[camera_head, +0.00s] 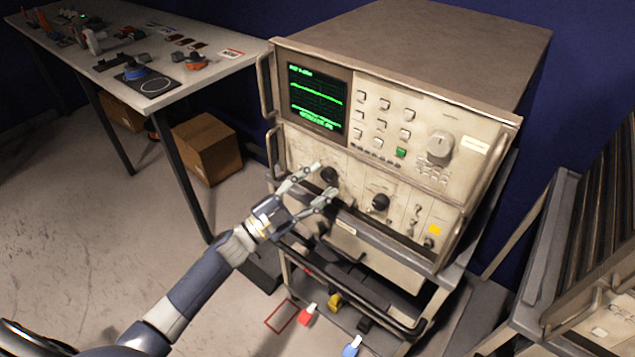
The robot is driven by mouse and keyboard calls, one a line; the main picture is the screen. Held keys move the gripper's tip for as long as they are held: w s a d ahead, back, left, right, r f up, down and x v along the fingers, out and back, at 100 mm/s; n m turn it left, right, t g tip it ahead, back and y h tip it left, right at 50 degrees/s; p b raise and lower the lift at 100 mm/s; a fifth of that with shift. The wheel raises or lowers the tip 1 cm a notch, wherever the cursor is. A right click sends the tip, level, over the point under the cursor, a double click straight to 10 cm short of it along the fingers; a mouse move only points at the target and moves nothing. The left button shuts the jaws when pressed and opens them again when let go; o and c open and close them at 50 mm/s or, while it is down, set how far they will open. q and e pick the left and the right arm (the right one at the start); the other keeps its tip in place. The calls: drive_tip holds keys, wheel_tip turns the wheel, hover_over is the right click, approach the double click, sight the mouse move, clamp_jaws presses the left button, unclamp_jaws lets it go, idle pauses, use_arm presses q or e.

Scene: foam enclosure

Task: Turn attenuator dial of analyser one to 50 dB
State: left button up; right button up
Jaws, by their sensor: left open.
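The analyser (400,55) is a beige rack instrument with a lit green screen (316,98). Its lower panel has a black dial (329,174) at the left and a second black dial (380,202) to the right of it. The dial markings are too small to read, so I cannot tell their settings or which is the attenuator. My left gripper (326,179) is open at the left black dial, with one fingertip above it and one below. I cannot tell whether the fingers touch it. My right gripper is not in view.
A handle bar (375,238) runs along the lower panel's front. Below it are red (307,316), yellow (335,301) and blue (351,346) items. A workbench (215,72) with tools stands at left, a cardboard box (206,148) beneath. Another rack unit stands at right.

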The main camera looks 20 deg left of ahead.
use_arm(q)
drive_tip(key=v, duration=1.1)
drive_tip(key=shift+s+a, duration=0.2)
drive_tip(key=shift+f, duration=0.1)
drive_tip(key=s+a+f+n+g+y, duration=0.15)
drive_tip(key=f+n+y, duration=0.25)
drive_tip(key=f, duration=0.6)
drive_tip(key=a+f+n+y, duration=0.3)
drive_tip(key=f+n+y, duration=0.1)
drive_tip(key=f, duration=0.5)
drive_tip(key=s+f+n+g+y, duration=0.2)
drive_tip(key=s+f, duration=0.2)
drive_tip(key=f, duration=0.5)
drive_tip(key=s+f+n+g+y, duration=0.1)
drive_tip(key=s+f+g, duration=0.2)
drive_tip(key=s+f, duration=0.35)
drive_tip(key=s+d+f+n+g, duration=0.1)
drive_tip(key=s+d+f+g, duration=0.1)
drive_tip(key=s+f, duration=0.4)
drive_tip(key=s+d+f+n+g+y, duration=0.1)
drive_tip(key=s+f+g, duration=0.3)
drive_tip(key=s, duration=0.9)
drive_tip(key=s+d+f+n+g, duration=0.1)
drive_tip(key=s+d+f+g, duration=0.1)
drive_tip(key=s+f, duration=0.7)
drive_tip(key=shift+s+d+g, duration=0.4)
drive_tip(key=shift+s+g, duration=0.35)
drive_tip(key=shift+g, duration=0.1)
